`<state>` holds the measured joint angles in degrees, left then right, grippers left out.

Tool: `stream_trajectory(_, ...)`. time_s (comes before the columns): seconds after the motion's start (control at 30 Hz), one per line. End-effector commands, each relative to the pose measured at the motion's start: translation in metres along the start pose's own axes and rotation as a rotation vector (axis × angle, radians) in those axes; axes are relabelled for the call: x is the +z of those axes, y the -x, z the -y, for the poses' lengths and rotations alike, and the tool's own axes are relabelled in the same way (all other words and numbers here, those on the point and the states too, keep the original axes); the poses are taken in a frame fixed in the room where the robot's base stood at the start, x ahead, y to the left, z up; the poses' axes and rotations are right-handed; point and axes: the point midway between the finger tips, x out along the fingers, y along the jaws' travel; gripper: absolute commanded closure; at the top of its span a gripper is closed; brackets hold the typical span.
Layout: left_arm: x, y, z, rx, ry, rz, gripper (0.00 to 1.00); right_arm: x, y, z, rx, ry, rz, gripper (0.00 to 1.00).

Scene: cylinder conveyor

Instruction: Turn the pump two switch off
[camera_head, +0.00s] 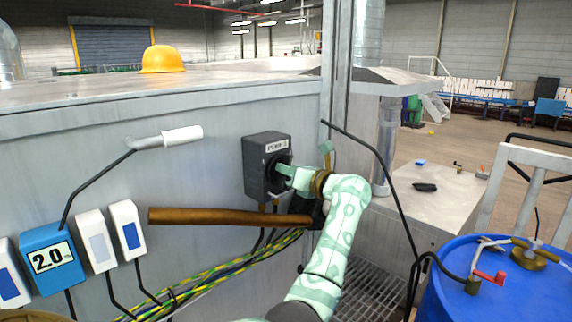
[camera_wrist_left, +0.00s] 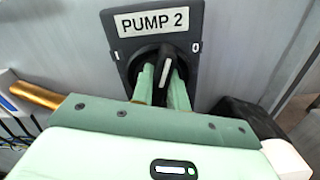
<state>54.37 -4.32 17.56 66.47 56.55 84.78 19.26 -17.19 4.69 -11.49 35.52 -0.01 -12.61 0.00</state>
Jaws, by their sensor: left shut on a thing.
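The pump two switch is a dark grey box (camera_head: 258,180) on the metal wall in the head view. The wrist view shows its plate (camera_wrist_left: 212,50) with the label "PUMP 2" (camera_wrist_left: 155,21), a mark I at left and 0 at right. Its black knob (camera_wrist_left: 166,62) has a white line that stands near upright, its top leaning slightly right, between the two marks. My left gripper (camera_head: 284,171) reaches the box's front. In the wrist view its pale green fingers (camera_wrist_left: 162,84) are on either side of the knob, shut on it. My right gripper is not in view.
A copper pipe (camera_head: 215,217) and striped cables (camera_head: 215,273) run below the box. A white-ended lever (camera_head: 181,137) sticks out at left. A blue 2.0 meter (camera_head: 52,260) is lower left. A blue barrel (camera_head: 510,295) stands at right, with a black hose nearby.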

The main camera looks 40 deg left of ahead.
Motion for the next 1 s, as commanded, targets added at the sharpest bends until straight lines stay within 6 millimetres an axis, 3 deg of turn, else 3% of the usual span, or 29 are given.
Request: stream_trajectory(1.0, -0.001, 0.001, 0.007, -0.002, -0.954, 0.001, 1.00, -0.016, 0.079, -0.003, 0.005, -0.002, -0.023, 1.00)
